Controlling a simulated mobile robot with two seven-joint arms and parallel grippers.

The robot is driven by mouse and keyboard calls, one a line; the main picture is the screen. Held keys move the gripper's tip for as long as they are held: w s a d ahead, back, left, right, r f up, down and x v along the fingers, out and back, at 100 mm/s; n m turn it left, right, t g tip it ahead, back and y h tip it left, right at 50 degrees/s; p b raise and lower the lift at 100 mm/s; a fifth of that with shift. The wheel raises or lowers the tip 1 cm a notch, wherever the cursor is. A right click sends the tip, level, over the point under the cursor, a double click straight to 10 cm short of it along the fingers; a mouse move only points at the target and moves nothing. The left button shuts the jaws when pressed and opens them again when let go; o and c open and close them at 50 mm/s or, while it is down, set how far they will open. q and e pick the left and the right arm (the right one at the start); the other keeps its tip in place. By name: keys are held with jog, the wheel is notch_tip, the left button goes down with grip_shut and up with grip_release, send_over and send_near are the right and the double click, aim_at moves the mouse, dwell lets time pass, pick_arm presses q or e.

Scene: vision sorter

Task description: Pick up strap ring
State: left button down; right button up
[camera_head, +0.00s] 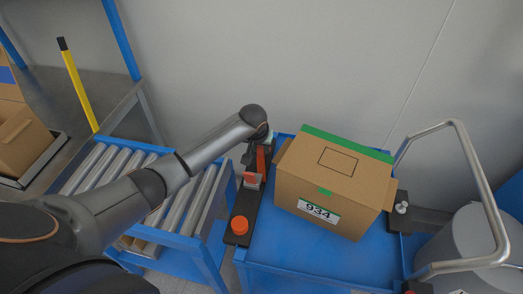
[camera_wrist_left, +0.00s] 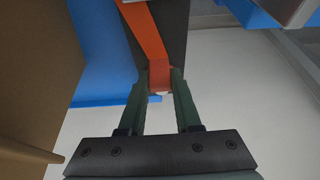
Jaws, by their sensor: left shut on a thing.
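The strap ring (camera_wrist_left: 159,76) is the orange end of an orange strap (camera_wrist_left: 148,30). It lies between the two green fingertips of my left gripper (camera_wrist_left: 158,88), which is shut on it. In the head view the orange strap (camera_head: 261,158) runs along a dark bar at the left edge of the blue cart. My left gripper (camera_head: 264,139) is at the far end of this bar, mostly hidden by its own wrist. My right gripper is in neither view.
A cardboard box (camera_head: 322,190) labelled 934 stands on the blue cart (camera_head: 285,262), close to the right of the strap. An orange knob (camera_head: 239,225) sits on the bar's near end. A roller conveyor (camera_head: 150,200) is left, a metal handle (camera_head: 480,190) right, a wall behind.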

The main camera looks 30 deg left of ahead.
pick_arm(q)
notch_tip(320, 180, up, 10)
jog(key=shift+r+p, duration=0.1)
jog(key=shift+p, duration=0.55)
